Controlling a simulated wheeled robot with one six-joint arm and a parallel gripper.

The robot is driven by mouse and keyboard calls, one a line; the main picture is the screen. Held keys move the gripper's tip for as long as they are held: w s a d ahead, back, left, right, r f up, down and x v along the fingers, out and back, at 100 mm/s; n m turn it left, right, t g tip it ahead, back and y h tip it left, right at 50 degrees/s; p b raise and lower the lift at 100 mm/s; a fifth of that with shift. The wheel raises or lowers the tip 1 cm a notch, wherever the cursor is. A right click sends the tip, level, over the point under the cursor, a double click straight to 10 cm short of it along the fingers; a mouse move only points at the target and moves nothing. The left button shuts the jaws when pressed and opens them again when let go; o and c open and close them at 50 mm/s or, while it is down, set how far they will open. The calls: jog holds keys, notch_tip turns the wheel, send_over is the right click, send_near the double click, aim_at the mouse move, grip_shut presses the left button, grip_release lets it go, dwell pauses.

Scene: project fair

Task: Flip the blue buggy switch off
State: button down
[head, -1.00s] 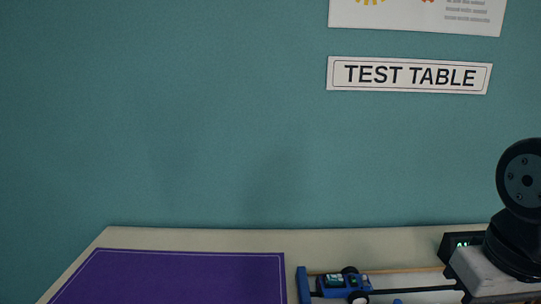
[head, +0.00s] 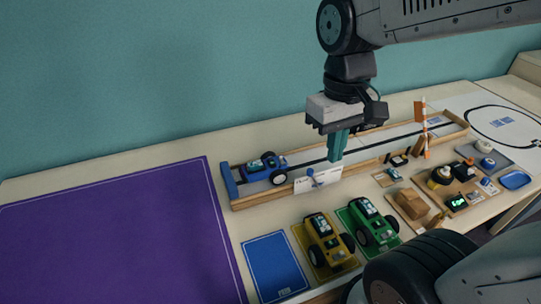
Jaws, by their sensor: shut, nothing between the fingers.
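The blue buggy (head: 264,167) stands at the left end of a long wooden-edged track (head: 232,201), beside the track's blue end stop. Its switch is too small to make out. My gripper (head: 337,158) points down over the track, to the right of the buggy and apart from it. Its teal fingers are together with nothing between them.
A white card with a blue knob (head: 310,181) stands at the track's front edge. A yellow buggy (head: 325,240) and a green buggy (head: 369,222) stand in front. An orange post (head: 426,140) rises at the right. The purple mat (head: 110,240) is clear.

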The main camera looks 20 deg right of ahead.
jog(key=w+a+f+n, duration=0.1)
jog(key=w+f+n, duration=0.4)
jog(key=w, duration=0.5)
jog(key=w+a+f+n, duration=0.2)
jog(key=w+f+n, duration=0.3)
jog(key=w, duration=0.5)
notch_tip(320, 180, up, 2)
jog(key=n, duration=0.7)
send_over(271, 164)
jog(key=shift+t, duration=0.4)
jog(key=shift+s, duration=0.1)
notch_tip(271, 164, down, 14)
